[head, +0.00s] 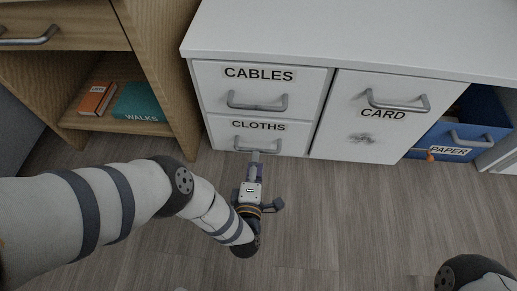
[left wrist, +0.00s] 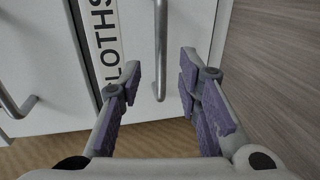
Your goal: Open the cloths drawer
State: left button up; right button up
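The cloths drawer (head: 222,131) is the lower left drawer of the white desk, labelled CLOTHS, and it looks shut. Its grey bar handle (head: 270,149) also shows in the left wrist view (left wrist: 160,42), where the label (left wrist: 104,40) is partly cut off. My left gripper (head: 254,158) is at this handle in the head view. In the left wrist view the purple-padded fingers (left wrist: 160,78) are spread, with the handle bar lying between the fingertips; I cannot tell whether they touch it. My right gripper is out of view.
The CABLES drawer (head: 214,88) is directly above, and the CARD door (head: 350,135) is to the right. A blue PAPER bin (head: 475,112) sits farther right. A wooden shelf (head: 178,75) stands close on the left. The floor (head: 330,210) in front is clear.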

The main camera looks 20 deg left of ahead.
aim_at(257, 149)
pick_arm(q)
jog(key=b+x, duration=0.2)
jog(key=x, duration=0.4)
grip_shut()
